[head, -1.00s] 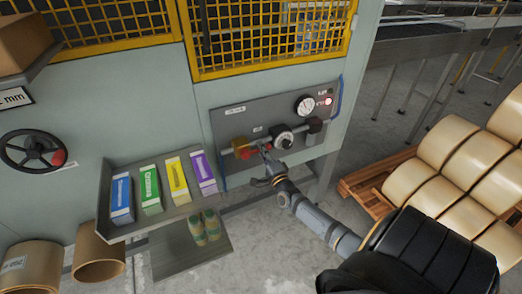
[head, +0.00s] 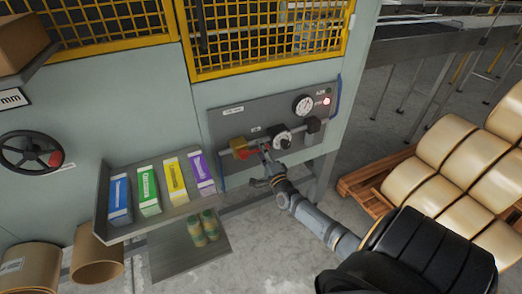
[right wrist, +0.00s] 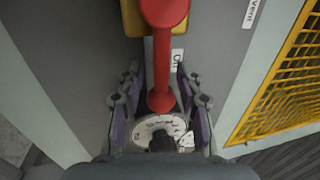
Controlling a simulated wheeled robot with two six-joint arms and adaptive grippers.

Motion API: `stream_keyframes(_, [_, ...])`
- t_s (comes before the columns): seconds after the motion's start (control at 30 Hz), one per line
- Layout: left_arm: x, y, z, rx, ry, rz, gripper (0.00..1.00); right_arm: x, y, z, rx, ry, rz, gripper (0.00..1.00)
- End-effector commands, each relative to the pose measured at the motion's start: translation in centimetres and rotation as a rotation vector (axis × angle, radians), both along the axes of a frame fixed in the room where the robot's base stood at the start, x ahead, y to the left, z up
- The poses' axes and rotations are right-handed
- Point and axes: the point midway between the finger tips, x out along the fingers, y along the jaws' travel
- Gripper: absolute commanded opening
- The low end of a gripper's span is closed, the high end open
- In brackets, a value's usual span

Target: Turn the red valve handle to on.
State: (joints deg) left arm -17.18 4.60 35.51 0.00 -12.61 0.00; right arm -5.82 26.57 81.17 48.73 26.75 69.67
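The red valve handle (head: 251,154) sits by a yellow valve body (head: 239,145) on the grey panel of the machine. In the right wrist view the red handle (right wrist: 162,60) runs down from the yellow body, its rounded end between my fingers. My right gripper (head: 266,162) is at the panel beside the handle. In the right wrist view my right gripper (right wrist: 160,105) is open, with a finger on each side of the handle's end and visible gaps. A small label (right wrist: 177,58) beside the handle is partly hidden. My left gripper is not in view.
A tray (head: 150,232) with several coloured cartons is to the left. A yellow mesh guard (head: 270,38) is above.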

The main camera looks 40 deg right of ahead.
Motion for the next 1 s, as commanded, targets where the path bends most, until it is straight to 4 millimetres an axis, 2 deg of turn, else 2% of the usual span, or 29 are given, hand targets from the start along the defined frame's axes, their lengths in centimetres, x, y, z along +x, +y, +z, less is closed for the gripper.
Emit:
stream_keyframes(0.17, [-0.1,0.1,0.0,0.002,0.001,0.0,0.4,-1.2,0.3,-0.3,0.0,0.001,0.001,0.36])
stream_keyframes(0.4, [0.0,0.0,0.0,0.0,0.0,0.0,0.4,-6.7,1.6,-1.5,0.0,0.005,0.002,0.36])
stream_keyframes(0.6, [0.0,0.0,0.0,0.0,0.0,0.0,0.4,-10.3,2.4,-2.2,0.001,0.003,0.0,0.36])
stream_keyframes(0.77, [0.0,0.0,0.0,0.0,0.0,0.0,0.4,-11.4,2.7,-2.4,0.0,0.001,-0.001,0.36])
stream_keyframes(1.0, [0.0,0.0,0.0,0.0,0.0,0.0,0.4,-11.5,2.7,-2.4,0.0,0.0,-0.001,0.36])
